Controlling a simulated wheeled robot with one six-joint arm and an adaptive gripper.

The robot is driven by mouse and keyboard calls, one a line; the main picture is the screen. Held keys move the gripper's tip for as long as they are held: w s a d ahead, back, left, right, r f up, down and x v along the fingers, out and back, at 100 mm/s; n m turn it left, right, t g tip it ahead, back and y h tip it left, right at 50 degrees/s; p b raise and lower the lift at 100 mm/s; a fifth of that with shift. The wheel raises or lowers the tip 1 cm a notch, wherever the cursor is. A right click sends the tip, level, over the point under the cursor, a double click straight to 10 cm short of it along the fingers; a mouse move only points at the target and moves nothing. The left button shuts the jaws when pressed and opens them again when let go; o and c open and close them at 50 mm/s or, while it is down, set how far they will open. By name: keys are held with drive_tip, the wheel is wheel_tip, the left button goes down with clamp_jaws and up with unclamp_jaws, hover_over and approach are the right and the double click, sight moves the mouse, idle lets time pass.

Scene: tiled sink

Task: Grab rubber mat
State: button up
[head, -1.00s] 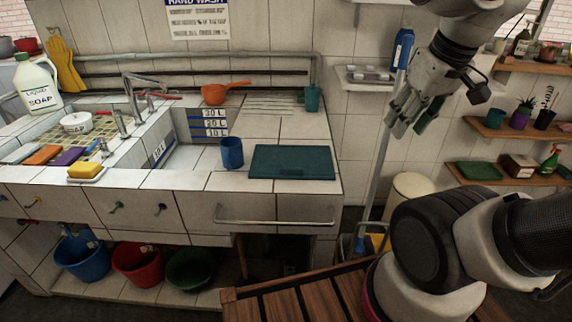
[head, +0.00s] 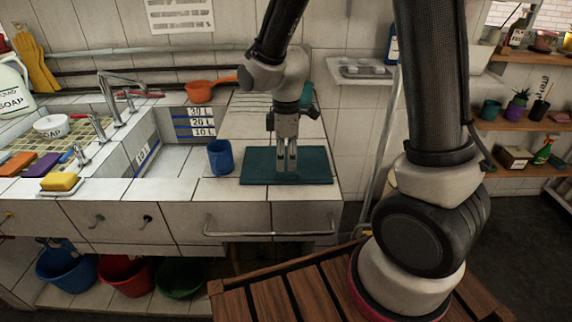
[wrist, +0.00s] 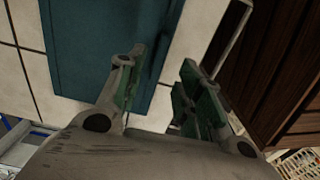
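The rubber mat is a flat, dark teal rectangle (head: 258,168) lying on the tiled counter right of the sink. It also shows in the wrist view (wrist: 85,50), running out of the top of the picture. My gripper (head: 286,168) points down over the mat, right of its middle, with its fingertips low near the surface. In the wrist view my gripper (wrist: 165,65) is open, with one green-padded finger over the mat and the other beyond the mat's edge. Nothing is held between the fingers. I cannot tell whether the fingertips touch the mat.
A blue cup (head: 220,158) stands just left of the mat. A metal rail (head: 270,233) runs along the counter's front. An orange dipper (head: 200,91) lies behind the sink. A slatted wooden surface (head: 280,290) is in front. Clear tiles lie behind the mat.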

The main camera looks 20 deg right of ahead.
sight(286, 173)
wheel_tip(286, 173, down, 5)
drive_tip(key=shift+w+d+r, duration=0.1)
drive_tip(key=shift+c, duration=0.2)
clamp_jaws()
